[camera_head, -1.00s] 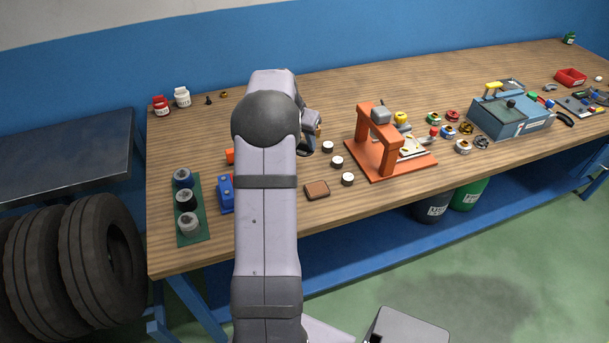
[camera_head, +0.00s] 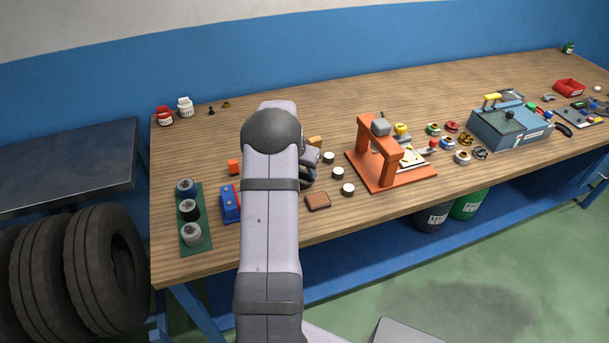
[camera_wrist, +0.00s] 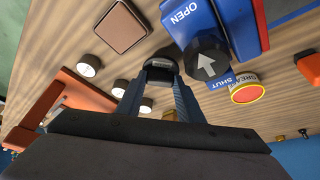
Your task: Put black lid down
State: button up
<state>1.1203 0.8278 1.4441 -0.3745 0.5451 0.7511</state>
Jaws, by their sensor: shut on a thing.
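My gripper (camera_wrist: 160,88) is shut on a small dark piece (camera_wrist: 162,64), seen between its two fingertips in the wrist view. It looks like the black lid, but its shape is partly hidden by the fingers. I cannot tell if it touches the table. In the head view the gripper (camera_head: 309,172) shows just right of my arm, mostly hidden, left of several dark round pieces with white tops (camera_head: 337,173). In the wrist view a black knob with a grey arrow (camera_wrist: 206,62) is just right of the fingertips, on a blue box marked OPEN and SHUT (camera_wrist: 190,20).
A brown square pad (camera_head: 318,201) lies near the front edge. An orange press frame (camera_head: 380,165) stands to the right. Three jars stand on a green mat (camera_head: 184,246) at the left. A can with a red and yellow end (camera_wrist: 247,92) is close to the blue box.

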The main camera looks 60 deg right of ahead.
jog(key=shift+f, duration=1.2)
jog(key=shift+f, duration=0.15)
jog(key=o, duration=1)
jog(key=shift+o, duration=0.2)
jog(key=shift+r+p, duration=0.25)
jog(key=shift+p, duration=0.15)
jog(key=b+v, duration=0.3)
jog(key=v, duration=0.9)
